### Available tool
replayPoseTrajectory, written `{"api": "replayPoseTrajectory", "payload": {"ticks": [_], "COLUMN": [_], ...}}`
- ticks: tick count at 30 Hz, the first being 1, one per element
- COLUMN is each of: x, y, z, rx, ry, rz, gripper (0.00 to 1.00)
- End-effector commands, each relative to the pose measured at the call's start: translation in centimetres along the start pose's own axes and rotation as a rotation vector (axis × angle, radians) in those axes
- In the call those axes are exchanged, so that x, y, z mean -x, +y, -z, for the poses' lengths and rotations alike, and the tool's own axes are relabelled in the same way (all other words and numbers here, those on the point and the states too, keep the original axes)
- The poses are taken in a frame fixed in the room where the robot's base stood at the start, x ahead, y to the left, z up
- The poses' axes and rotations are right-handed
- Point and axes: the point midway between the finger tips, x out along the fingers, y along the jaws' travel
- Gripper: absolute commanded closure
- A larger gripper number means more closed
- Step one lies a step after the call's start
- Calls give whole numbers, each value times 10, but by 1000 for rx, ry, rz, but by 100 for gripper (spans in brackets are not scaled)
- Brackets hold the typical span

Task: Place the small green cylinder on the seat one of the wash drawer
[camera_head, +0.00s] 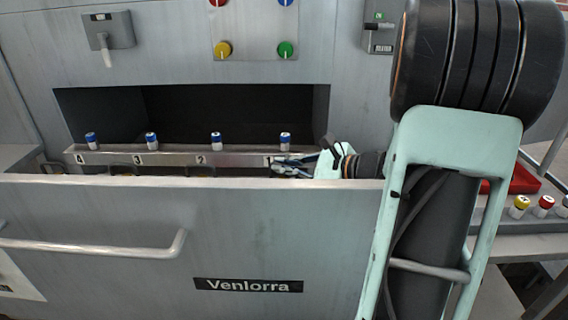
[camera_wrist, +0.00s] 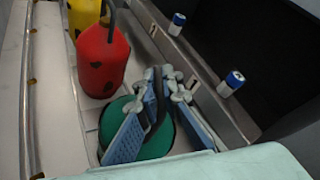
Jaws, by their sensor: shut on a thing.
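The green cylinder (camera_wrist: 157,148) is in the drawer beside the label 1, seen from above in the wrist view. My gripper (camera_wrist: 150,120) is over it, with blue-padded fingers on both sides of its dark upright handle, shut on it. The fingers cover part of its top, and I cannot tell whether its base rests fully on the seat. In the head view my gripper (camera_head: 292,167) reaches behind the front of the wash drawer (camera_head: 120,205), at the right end near label 1. The green cylinder is hidden there.
A red cylinder (camera_wrist: 103,62) with a dark handle stands right beside the green one, by label 2; a yellow one (camera_wrist: 84,14) is beyond. Several small blue-and-white cylinders (camera_head: 216,141) stand along the numbered ledge (camera_head: 175,158). A red tray (camera_head: 524,181) lies at the right.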

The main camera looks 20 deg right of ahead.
Motion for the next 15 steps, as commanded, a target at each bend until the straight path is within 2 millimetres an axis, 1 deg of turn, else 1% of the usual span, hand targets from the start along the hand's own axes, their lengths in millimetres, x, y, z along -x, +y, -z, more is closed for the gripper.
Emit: {"api": "replayPoseTrajectory", "payload": {"ticks": [2,3,6,7,15], "x": [0,0,0,0,0], "y": [-1,1,1,1,0], "z": [0,1,1,1,0], "rx": [3,0,0,0,0], "ry": [-5,0,0,0,0], "rz": [4,0,0,0,0], "gripper": [100,89,78,76,76]}}
